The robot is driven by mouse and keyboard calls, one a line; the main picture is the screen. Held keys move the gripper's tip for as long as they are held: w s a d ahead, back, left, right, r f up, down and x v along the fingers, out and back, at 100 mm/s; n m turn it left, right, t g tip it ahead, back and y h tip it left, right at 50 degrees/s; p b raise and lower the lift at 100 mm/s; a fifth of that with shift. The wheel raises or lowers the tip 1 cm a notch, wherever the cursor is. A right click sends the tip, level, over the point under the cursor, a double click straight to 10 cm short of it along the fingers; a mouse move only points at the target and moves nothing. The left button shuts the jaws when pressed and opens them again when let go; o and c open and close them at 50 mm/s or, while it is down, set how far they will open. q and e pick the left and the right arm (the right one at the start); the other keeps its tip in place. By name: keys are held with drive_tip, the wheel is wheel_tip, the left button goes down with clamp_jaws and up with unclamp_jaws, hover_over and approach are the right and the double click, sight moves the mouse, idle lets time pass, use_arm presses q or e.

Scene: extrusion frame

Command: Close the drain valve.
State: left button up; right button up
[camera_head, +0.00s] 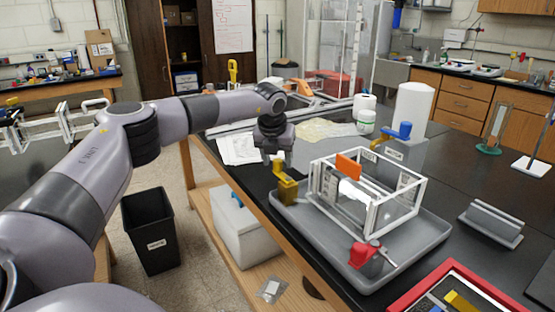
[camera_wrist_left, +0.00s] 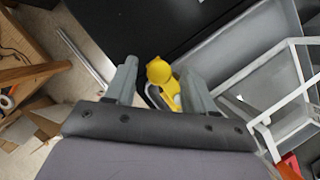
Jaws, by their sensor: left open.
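Three valves with coloured handles show in the head view, and I cannot tell by label which is the drain valve. A yellow valve (camera_head: 285,184) stands at the left edge of the grey tray (camera_head: 417,245). A red-handled valve (camera_head: 366,254) sits at the tray's front, and a blue-handled valve (camera_head: 397,131) is at the back on a grey block. My left gripper (camera_head: 277,157) is open just above the yellow valve. In the left wrist view the yellow valve (camera_wrist_left: 159,72) shows between the two spread fingers; contact cannot be told. My right gripper is out of view.
A white open box frame (camera_head: 421,196) with an orange plate (camera_head: 348,166) stands in the tray, right of the yellow valve. A white cylinder (camera_head: 411,104) stands behind. A grey slotted block (camera_head: 492,221) and a red-rimmed tray (camera_head: 440,273) lie to the right.

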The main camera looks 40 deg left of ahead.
use_arm(q)
drive_tip(key=v, duration=0.6)
drive_tip(key=shift+r+b, duration=0.35)
drive_tip(key=shift+b, duration=0.1)
drive_tip(key=shift+s, duration=0.15)
